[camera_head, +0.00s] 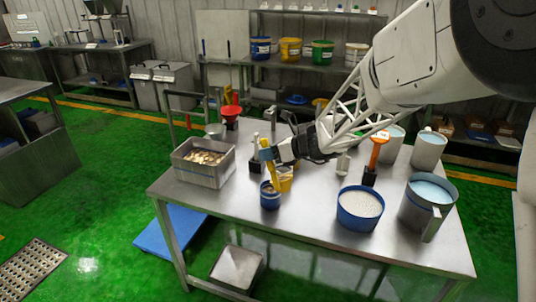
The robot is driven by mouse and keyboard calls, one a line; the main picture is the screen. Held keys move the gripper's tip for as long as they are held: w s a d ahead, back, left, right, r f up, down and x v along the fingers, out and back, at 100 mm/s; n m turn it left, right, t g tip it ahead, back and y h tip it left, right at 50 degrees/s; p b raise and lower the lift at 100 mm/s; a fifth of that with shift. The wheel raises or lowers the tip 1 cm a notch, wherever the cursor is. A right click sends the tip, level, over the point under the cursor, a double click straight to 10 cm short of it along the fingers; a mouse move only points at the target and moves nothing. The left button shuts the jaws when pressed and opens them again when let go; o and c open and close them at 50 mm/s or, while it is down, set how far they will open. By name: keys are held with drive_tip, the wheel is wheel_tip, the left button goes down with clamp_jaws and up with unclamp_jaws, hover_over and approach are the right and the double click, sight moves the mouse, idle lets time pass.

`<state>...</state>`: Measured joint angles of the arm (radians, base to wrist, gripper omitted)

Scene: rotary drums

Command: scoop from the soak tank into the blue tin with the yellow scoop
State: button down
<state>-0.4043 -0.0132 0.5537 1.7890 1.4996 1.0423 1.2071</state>
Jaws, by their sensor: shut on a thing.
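My gripper (267,154) is shut on the yellow scoop (272,173), which hangs steeply down from the jaws. The scoop's lower end is just above or at the rim of the small blue tin (270,201) near the table's front edge; I cannot tell if it touches or what it holds. A rectangular grey steel tank (205,176) with pale pieces in it stands at the left of the table. A grey vessel (425,208) with light blue content stands at the right. I cannot tell from markings which is the soak tank.
A yellow container (286,180) sits close behind the blue tin. A blue tub (359,212) with white grains stands right of centre on the steel table (315,215). An orange-handled tool (377,153), white pails (429,151) and a red funnel (231,112) stand farther back.

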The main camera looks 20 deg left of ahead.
sight(274, 165)
drive_tip(key=shift+w+a+f+m+g+h, duration=0.15)
drive_tip(key=shift+w+a+m+h, duration=0.1)
drive_tip(key=shift+w+a+h, duration=0.3)
drive_tip(key=shift+w+a+f+m+g+h, duration=0.15)
drive_tip(key=shift+w+a+m+h, duration=0.15)
drive_tip(key=shift+a+h, duration=0.25)
idle(1.8)
drive_tip(key=shift+s, duration=0.1)
drive_tip(key=shift+s+d+r+n+t+y, duration=0.15)
drive_tip(key=shift+s+d+n+t+y, duration=0.15)
drive_tip(key=shift+s+d+y, duration=0.3)
drive_tip(key=shift+s+d+r+n+t+y, duration=0.1)
drive_tip(key=shift+s+d+n+t+y, duration=0.2)
drive_tip(key=shift+d+y, duration=0.45)
drive_tip(key=shift+s+d+f+n+y, duration=0.15)
drive_tip(key=shift+s+d+n+y, duration=0.5)
drive_tip(key=shift+d+y, duration=0.35)
drive_tip(key=shift+s+d+f+n+t+y, duration=0.15)
drive_tip(key=shift+s+d+f+n+y, duration=0.2)
drive_tip(key=shift+d+y, duration=0.2)
drive_tip(key=shift+s+d+f+n+t+y, duration=0.15)
drive_tip(key=shift+s+d+f+n+y, duration=0.15)
drive_tip(key=shift+s+d+y, duration=0.2)
drive_tip(key=shift+a, duration=0.1)
